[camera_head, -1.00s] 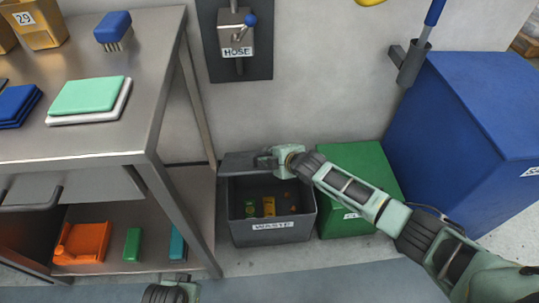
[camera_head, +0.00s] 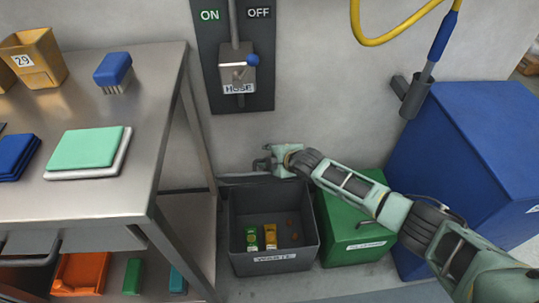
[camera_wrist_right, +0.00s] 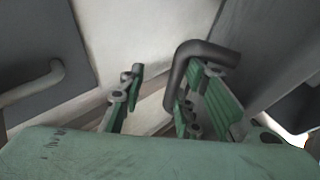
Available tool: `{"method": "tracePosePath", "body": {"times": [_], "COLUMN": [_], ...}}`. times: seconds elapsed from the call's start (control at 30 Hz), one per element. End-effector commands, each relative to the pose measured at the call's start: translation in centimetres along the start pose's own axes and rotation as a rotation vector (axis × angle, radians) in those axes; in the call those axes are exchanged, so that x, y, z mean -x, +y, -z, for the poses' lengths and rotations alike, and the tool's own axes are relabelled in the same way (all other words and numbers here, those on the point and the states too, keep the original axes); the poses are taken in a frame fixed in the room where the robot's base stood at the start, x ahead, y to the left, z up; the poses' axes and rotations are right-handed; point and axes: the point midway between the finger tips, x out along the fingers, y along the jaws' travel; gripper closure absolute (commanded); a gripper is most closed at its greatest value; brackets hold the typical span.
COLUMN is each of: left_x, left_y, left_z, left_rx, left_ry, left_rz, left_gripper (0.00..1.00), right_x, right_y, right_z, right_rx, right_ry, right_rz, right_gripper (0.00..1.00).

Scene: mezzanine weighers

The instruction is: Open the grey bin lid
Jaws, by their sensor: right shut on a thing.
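The grey bin (camera_head: 275,262), labelled WASTE, stands on the floor against the wall. Its top is open, showing a green item, a yellow item and small brown bits inside. The grey lid (camera_head: 240,179) is raised at the bin's back edge, close to the wall, and shows nearly edge-on. My right gripper (camera_head: 265,163) is at the top of the lid, shut on its dark handle. In the right wrist view the bent handle (camera_wrist_right: 203,52) shows at the fingers; the exact contact is partly hidden. My left gripper is out of view.
A steel table (camera_head: 110,200) stands left of the bin, with a lower shelf holding an orange bin (camera_head: 82,272). A green bin (camera_head: 350,230) is right beside the grey one, partly behind my right arm. A large blue bin (camera_head: 470,140) stands further right.

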Motion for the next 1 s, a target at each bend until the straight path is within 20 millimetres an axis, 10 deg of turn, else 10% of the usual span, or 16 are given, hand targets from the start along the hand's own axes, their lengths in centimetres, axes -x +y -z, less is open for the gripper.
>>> {"method": "tracePosePath", "body": {"times": [0.7, 0.73, 1.0], "left_x": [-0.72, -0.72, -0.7], "left_y": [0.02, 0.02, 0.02], "left_z": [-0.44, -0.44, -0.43], "left_rx": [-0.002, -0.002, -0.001], "left_ry": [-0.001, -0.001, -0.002], "left_rz": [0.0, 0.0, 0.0], "left_gripper": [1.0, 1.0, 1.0], "right_x": [-0.2, -0.21, -0.23], "right_y": [1.76, 1.76, 1.55], "right_z": [-0.66, -0.66, -0.61], "right_rx": [0.004, 0.004, 0.007], "right_ry": [0.001, 0.001, 0.002], "right_rz": [-0.047, -0.047, -0.044], "right_gripper": [1.0, 0.68, 0.56]}}
